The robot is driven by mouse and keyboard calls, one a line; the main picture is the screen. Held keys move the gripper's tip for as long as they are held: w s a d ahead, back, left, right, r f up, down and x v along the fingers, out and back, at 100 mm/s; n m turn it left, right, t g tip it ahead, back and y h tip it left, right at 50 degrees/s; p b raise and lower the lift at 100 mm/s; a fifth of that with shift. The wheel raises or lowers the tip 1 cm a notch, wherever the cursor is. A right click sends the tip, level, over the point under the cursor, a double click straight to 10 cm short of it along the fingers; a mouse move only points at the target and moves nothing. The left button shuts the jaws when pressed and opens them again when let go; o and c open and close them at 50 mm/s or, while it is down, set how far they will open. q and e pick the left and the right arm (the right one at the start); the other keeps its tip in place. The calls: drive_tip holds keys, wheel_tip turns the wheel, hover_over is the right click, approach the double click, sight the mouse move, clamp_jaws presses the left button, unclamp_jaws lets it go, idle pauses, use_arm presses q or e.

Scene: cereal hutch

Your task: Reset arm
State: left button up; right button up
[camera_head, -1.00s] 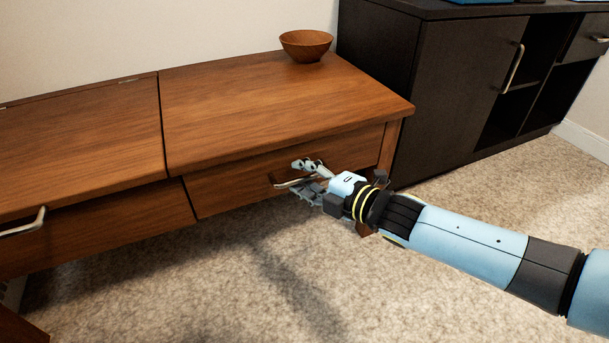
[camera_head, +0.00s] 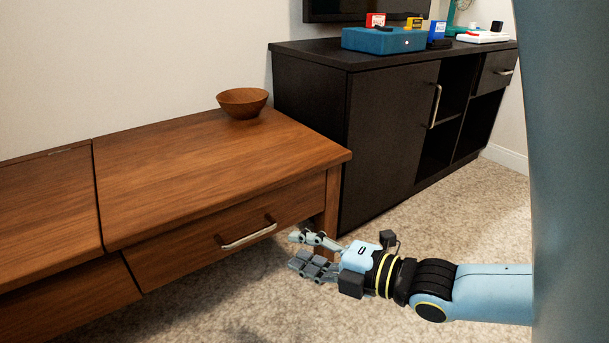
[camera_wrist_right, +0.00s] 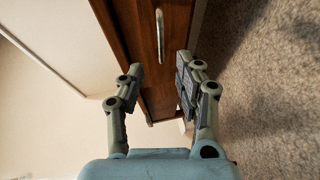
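My right gripper (camera_head: 302,250) is open and empty in the head view. It hangs in the air in front of the wooden table, to the right of the drawer handle (camera_head: 248,237) and apart from it. In the right wrist view my right gripper (camera_wrist_right: 160,82) shows its two fingers spread wide with nothing between them. The silver handle (camera_wrist_right: 160,35) and the drawer front lie beyond the fingertips. The drawer (camera_head: 190,252) looks shut. My left gripper is not in view.
A wooden bowl (camera_head: 242,102) stands on the table top (camera_head: 200,180). A dark cabinet (camera_head: 385,130) stands behind to the right, with a blue box (camera_head: 384,40) and small colored items on it. Carpet (camera_head: 420,225) is clear in front of the cabinet. A blue surface blocks the right edge.

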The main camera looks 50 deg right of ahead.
idle(0.5)
